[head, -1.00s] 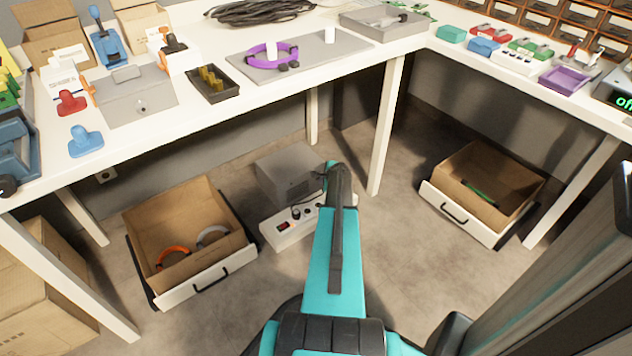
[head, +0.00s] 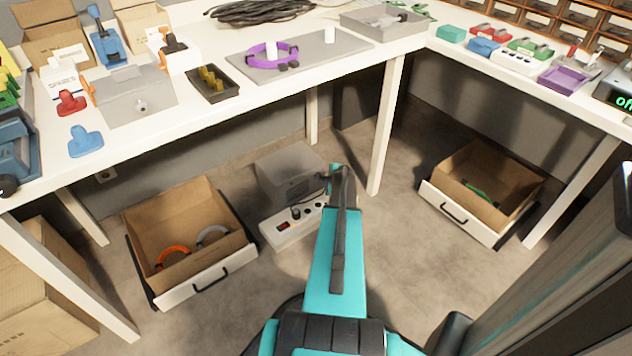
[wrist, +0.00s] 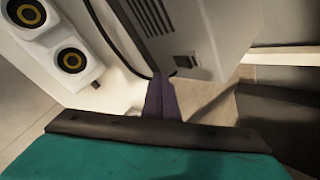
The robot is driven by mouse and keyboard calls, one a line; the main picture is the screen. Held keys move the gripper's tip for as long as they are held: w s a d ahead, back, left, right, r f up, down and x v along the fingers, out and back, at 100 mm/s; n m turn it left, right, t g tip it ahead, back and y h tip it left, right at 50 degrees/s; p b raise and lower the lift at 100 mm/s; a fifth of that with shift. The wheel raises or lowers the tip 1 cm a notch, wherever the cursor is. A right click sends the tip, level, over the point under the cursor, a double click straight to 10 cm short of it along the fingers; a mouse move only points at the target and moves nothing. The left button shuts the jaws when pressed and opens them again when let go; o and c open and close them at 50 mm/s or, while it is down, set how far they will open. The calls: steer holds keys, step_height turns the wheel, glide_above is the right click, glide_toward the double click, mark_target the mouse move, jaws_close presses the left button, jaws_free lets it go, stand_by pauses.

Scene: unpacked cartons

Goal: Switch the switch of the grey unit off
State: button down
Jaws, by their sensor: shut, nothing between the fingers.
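The grey unit (head: 287,172) stands on the floor under the white table, behind a white socket strip. In the wrist view its vented grey side (wrist: 185,30) fills the upper middle. My gripper shows in the wrist view as narrow dark fingers (wrist: 162,98) held together, empty, pointing at the lower edge of the grey unit. I cannot tell whether they touch it. In the head view my arm's end is just right of the unit, and the fingers are hidden there.
The white socket strip (head: 290,230) has a red switch, a black plug and round sockets; a cable runs beside the unit. An open drawer with a carton (head: 190,235) stands left, another (head: 480,190) right. A table leg (head: 387,125) rises behind my arm.

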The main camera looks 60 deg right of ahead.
steer(key=shift+s+a+r, duration=0.1)
steer(key=shift+s+a, duration=0.2)
steer(key=shift+s, duration=0.6)
steer(key=shift+s+a+r, duration=0.1)
steer(key=shift+s+a, duration=0.15)
steer(key=shift+s, duration=0.6)
steer(key=shift+s, duration=0.1)
